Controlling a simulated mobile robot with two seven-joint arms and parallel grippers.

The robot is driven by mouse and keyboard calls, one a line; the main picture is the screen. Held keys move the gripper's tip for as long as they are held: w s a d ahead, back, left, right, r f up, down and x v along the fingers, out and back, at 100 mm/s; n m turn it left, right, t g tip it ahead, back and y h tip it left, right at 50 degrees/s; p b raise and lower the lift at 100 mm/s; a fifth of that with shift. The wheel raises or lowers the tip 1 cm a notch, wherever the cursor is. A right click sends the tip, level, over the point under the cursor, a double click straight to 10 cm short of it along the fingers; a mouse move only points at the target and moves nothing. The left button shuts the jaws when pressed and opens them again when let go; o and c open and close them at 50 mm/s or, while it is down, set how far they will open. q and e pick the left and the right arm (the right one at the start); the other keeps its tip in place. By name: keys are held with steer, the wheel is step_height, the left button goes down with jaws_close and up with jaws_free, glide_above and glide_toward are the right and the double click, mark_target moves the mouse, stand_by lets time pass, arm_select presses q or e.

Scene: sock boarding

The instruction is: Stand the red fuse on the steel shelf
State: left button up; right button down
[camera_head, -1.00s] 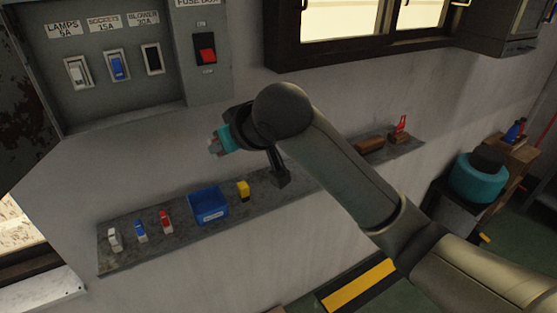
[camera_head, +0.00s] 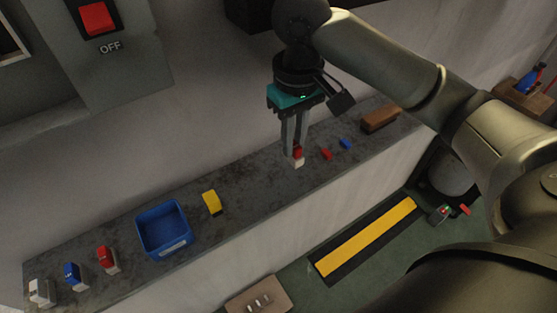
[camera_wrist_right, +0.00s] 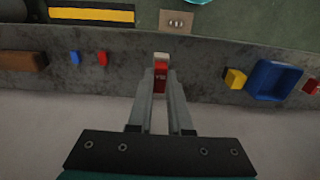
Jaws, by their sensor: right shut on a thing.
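The red fuse (camera_head: 298,153) has a red body and a white end. It is between the two long fingers of my right gripper (camera_head: 297,148), which points down over the front part of the grey steel shelf (camera_head: 253,187). The fuse looks upright, white end down; I cannot tell whether it touches the shelf. In the right wrist view the fuse (camera_wrist_right: 160,76) sits between the fingertips (camera_wrist_right: 160,88), its white end showing beyond them. My left gripper is not in view.
On the shelf stand white (camera_head: 41,291), blue (camera_head: 74,275) and another red fuse (camera_head: 107,259), a blue bin (camera_head: 163,229) and a yellow block (camera_head: 212,202). Right of the gripper lie small red (camera_head: 326,154) and blue (camera_head: 345,144) pieces and a brown block (camera_head: 380,119).

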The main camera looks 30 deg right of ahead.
mark_target(293, 160)
steer(key=f, duration=0.2)
steer(key=f+b, duration=0.1)
steer(key=f, duration=0.1)
steer(key=shift+s+a+f, duration=0.1)
steer(key=shift+s+f, duration=0.1)
steer(key=shift+f, duration=0.15)
steer(key=shift+w+f+b, duration=0.1)
steer(key=shift+f+b, duration=0.4)
steer(key=shift+f, duration=1.8)
steer(key=c, duration=0.7)
jaws_free()
steer(key=shift+c, duration=0.2)
arm_select(q)
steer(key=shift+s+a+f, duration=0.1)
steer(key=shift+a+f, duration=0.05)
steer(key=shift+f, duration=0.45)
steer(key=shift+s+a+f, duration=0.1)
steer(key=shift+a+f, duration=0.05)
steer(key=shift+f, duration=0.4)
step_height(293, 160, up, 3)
steer(key=p, duration=0.3)
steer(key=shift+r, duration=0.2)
arm_select(e)
step_height(293, 160, up, 12)
steer(key=shift+r, duration=0.1)
